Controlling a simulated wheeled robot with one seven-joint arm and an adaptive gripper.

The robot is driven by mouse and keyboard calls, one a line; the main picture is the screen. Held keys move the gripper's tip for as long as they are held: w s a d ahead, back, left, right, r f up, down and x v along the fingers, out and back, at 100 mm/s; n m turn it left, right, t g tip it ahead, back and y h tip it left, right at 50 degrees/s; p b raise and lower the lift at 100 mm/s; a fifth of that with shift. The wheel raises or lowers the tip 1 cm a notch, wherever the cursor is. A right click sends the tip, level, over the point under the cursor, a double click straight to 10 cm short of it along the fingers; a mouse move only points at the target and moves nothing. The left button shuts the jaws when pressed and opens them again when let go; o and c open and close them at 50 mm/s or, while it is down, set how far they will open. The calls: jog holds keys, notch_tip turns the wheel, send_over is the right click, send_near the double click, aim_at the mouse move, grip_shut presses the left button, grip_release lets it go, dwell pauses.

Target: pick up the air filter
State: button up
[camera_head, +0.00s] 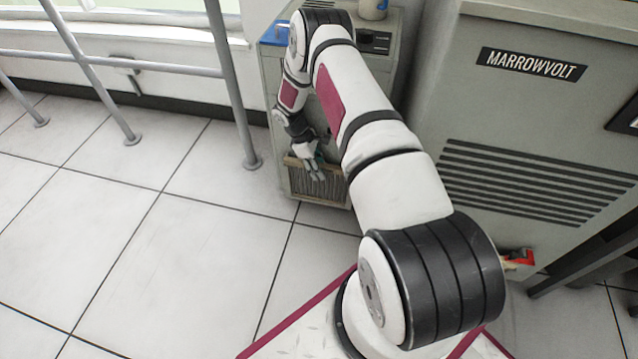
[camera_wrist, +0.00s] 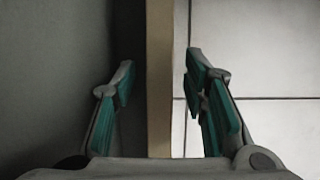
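The air filter (camera_head: 328,192) appears to be the pleated panel with a tan frame, low on the front of the small grey cabinet in the head view. My gripper (camera_head: 315,174) is at its top edge and hides part of it. In the wrist view, a tan edge strip (camera_wrist: 159,120), apparently the filter's frame, runs upright between the fingers. My gripper (camera_wrist: 160,78) is open in the wrist view, with teal-padded fingers on either side of the strip. A gap shows on both sides, so neither finger seems to touch it.
The small cabinet (camera_head: 272,75) has a blue item (camera_head: 276,33) and a pale container (camera_head: 373,9) on top. A large grey MARROWVOLT unit (camera_head: 455,110) stands close on the right. A grey railing (camera_head: 228,80) is at left. The tiled floor (camera_head: 130,240) is clear.

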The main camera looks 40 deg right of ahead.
jog(key=shift+f, duration=0.15)
dwell(0.4)
grip_shut()
notch_tip(320, 180, up, 19)
jog(key=p, duration=0.7)
jog(key=s+a+p, duration=0.3)
jog(key=s+a, duration=0.8)
jog(key=a, duration=0.3)
jog(key=shift+f+p, duration=0.25)
jog(key=shift+p, duration=0.15)
jog(key=shift+a, duration=0.1)
